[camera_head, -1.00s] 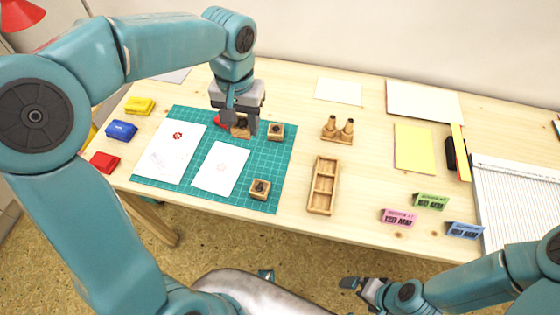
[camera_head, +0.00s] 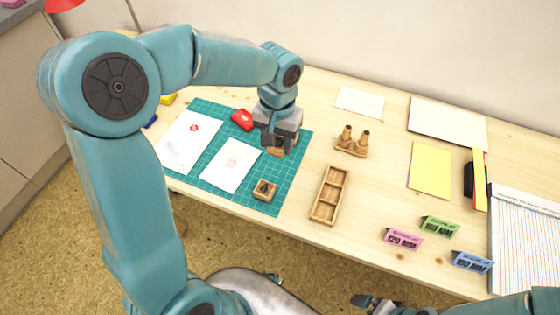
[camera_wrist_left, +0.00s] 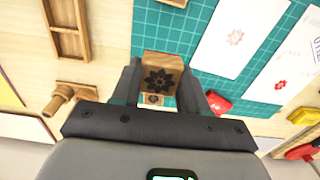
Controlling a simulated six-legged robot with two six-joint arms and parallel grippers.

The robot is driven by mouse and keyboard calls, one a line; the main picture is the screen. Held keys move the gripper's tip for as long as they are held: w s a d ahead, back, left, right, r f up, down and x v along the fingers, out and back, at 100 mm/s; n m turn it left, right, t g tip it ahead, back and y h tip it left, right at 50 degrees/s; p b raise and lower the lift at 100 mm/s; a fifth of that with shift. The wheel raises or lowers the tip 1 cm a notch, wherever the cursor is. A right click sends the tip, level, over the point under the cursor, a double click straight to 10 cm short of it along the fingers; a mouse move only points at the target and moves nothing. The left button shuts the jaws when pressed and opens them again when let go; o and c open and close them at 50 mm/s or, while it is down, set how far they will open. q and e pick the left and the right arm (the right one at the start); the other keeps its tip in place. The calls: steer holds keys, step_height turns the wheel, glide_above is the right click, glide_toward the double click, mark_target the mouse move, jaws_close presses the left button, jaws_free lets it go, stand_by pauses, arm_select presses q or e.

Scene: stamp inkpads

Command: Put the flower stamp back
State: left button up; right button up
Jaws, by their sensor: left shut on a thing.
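My left gripper (camera_head: 278,142) is shut on a wooden block stamp with a dark flower on its face, the flower stamp (camera_wrist_left: 162,72). It is over the right part of the green cutting mat (camera_head: 297,160); I cannot tell whether the block touches the mat. The fingers partly hide it in the head view. Another wooden stamp (camera_head: 265,190) stands near the mat's front edge. An empty wooden tray with compartments (camera_head: 313,217) lies right of the mat. My right gripper (camera_head: 372,302) is low at the bottom, beyond the table's front edge; its jaws are unclear.
Two white sheets lie on the mat, a nearer one (camera_head: 231,165) and a farther one (camera_head: 187,142) with a red print. A red inkpad (camera_head: 242,120) lies behind them. A wooden holder with two pegs (camera_head: 351,141) stands right of the mat. Bare table surrounds the tray.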

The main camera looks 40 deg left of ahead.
mark_target(279, 168)
arm_select(q)
step_height(279, 168, down, 8)
steer(key=shift+w+r+b, duration=0.1)
steer(key=shift+r+b, duration=0.1)
steer(key=shift+b, duration=0.15)
steer(key=shift+f, duration=0.2)
steer(key=o, duration=0.9)
steer(key=shift+r, duration=0.1)
